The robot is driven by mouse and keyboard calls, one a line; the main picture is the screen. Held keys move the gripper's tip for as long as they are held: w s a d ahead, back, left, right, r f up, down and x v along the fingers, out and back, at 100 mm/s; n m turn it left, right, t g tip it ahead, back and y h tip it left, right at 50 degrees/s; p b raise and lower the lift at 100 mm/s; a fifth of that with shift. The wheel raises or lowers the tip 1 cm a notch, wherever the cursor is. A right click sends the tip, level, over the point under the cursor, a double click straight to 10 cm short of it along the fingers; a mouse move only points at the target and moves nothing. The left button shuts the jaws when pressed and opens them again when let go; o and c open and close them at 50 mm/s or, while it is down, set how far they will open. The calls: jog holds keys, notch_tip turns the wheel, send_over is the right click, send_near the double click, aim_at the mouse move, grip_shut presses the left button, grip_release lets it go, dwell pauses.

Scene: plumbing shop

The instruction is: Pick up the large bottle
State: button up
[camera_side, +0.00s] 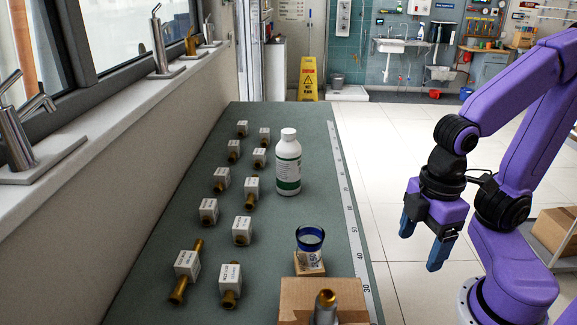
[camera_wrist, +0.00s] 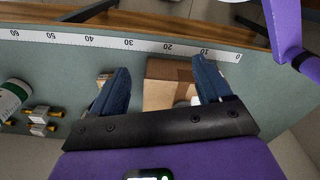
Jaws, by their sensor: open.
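The large bottle (camera_side: 288,163) is white with a green and white label and a white cap. It stands upright on the green bench top, toward its right side. In the wrist view the bottle (camera_wrist: 12,98) shows at the left edge, partly cut off. My gripper (camera_side: 422,247) is open and empty, with blue fingers pointing down. It hangs to the right of the bench and well to the right of the bottle, apart from it. In the wrist view my gripper (camera_wrist: 160,85) has its fingers spread, with a cardboard box seen between them.
Several white blocks with brass fittings (camera_side: 242,230) stand in rows left of the bottle. A blue-rimmed glass (camera_side: 310,243) on a small wooden block and a cardboard box (camera_side: 350,292) stand nearer the camera. A ruler strip (camera_side: 348,205) runs along the bench's right edge. A wall bounds the left.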

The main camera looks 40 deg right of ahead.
notch_tip(320, 180, up, 4)
jog(key=w+a+f+m+t+y, duration=0.2)
jog(key=w+a+f+m+y, duration=0.15)
jog(key=w+a, duration=0.5)
jog(key=w+m+t+y, duration=0.2)
jog(key=w+m+t, duration=0.25)
jog(key=w, duration=0.85)
jog(key=w+d+m+t+h, duration=0.4)
jog(key=w+d+t, duration=0.2)
jog(key=w, duration=0.4)
jog(key=w+d+r+m+t+h, duration=0.2)
jog(key=d+h, duration=0.2)
jog(key=d, duration=0.3)
jog(key=w+d+r+m+t+h, duration=0.1)
jog(key=w+d+m+t+h, duration=0.15)
jog(key=d, duration=0.35)
jog(key=h, duration=0.1)
send_near(293, 138)
jog(key=x, duration=0.8)
jog(key=shift+w, duration=0.4)
jog(key=shift+x, duration=2.6)
